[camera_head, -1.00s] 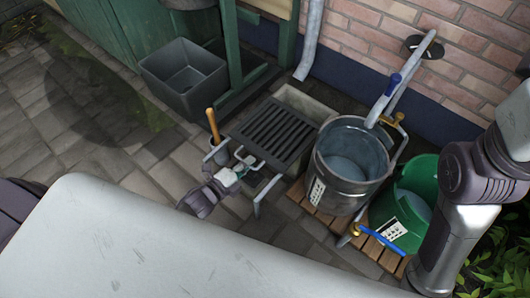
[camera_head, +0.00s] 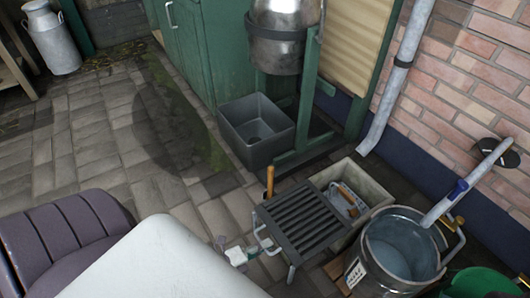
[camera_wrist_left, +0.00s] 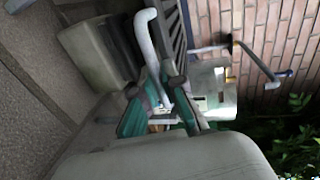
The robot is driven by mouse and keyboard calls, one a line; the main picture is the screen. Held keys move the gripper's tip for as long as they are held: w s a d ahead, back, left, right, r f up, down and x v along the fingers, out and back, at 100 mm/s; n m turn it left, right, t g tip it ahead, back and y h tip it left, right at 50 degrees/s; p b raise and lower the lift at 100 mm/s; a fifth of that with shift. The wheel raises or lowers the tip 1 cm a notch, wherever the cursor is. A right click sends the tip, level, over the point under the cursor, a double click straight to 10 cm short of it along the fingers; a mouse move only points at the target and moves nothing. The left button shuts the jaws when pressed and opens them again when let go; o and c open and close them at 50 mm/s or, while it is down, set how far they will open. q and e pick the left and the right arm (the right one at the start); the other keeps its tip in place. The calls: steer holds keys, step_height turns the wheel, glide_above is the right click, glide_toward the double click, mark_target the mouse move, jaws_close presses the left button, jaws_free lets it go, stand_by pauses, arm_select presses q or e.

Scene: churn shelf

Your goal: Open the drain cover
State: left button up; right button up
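The drain cover (camera_head: 303,217) is a dark slatted grate with a grey bar handle (camera_head: 263,238) on its left side. It lies over the near left part of the pale stone drain basin (camera_head: 375,190), leaving the far right part uncovered. Inside the basin, light and orange-brown items show but are hard to identify. My left gripper (camera_head: 240,254) is at the handle, partly hidden by my own body. In the left wrist view its teal fingers (camera_wrist_left: 158,98) close in around the grey bar (camera_wrist_left: 146,45) and appear shut on it. My right gripper is not in view.
A wooden handle (camera_head: 270,180) stands upright at the grate's left corner. A grey square bin (camera_head: 256,132) is behind. Paving at left is open.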

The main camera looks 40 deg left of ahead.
arm_select(q)
steer(key=o, duration=0.4)
steer(key=shift+o, duration=0.2)
steer(key=v, duration=1.2)
